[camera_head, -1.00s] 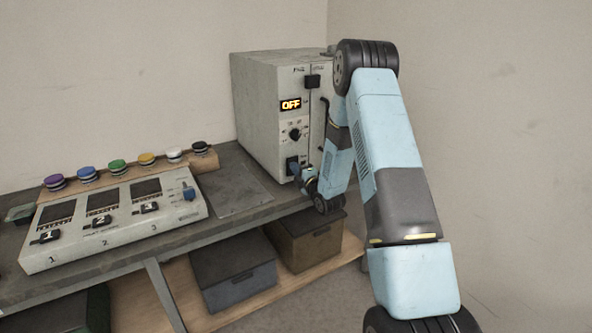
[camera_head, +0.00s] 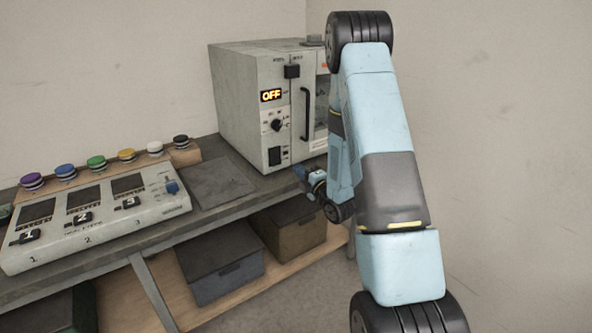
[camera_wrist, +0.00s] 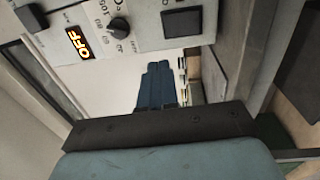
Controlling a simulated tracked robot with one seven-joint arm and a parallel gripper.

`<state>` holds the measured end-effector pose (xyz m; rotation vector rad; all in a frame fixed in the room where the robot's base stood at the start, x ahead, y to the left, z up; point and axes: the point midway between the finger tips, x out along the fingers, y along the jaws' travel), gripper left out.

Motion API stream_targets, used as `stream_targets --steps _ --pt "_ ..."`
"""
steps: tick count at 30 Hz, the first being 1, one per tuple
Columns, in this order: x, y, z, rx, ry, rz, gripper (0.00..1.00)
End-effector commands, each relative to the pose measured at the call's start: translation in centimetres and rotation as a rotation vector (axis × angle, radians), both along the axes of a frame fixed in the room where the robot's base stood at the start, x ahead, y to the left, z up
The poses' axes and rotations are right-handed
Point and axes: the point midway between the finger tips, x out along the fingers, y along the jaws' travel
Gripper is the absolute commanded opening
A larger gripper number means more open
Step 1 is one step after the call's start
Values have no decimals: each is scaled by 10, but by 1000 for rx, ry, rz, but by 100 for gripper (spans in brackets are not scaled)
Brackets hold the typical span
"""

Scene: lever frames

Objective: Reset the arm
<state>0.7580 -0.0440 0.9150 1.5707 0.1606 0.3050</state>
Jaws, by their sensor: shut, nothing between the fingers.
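My gripper (camera_head: 301,173) is at the end of my light-blue arm, just in front of the lower right of the grey machine (camera_head: 240,110). Its blue fingers (camera_wrist: 158,85) are together and empty in the wrist view, apart from the machine's front. The machine's display reads OFF (camera_head: 271,95). Below it are a black knob (camera_head: 277,125) and a black square switch (camera_head: 274,156). The switch also shows in the wrist view (camera_wrist: 182,22). My arm hides part of the machine's right side.
A bench (camera_head: 200,222) carries a slanted control panel (camera_head: 100,245) with numbered switches and a row of coloured buttons (camera_head: 96,162). A flat grey plate (camera_head: 222,185) lies between panel and machine. Lidded boxes (camera_head: 220,265) stand on the shelf below. The right wall side looks clear.

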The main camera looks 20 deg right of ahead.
Motion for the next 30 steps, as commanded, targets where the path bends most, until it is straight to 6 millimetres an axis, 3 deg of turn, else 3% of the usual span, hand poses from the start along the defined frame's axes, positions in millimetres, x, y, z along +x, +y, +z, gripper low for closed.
stream_targets --steps 17,30 --pt "3 0 7 6 22 -5 0" --pt "10 -1 79 148 292 -118 0"
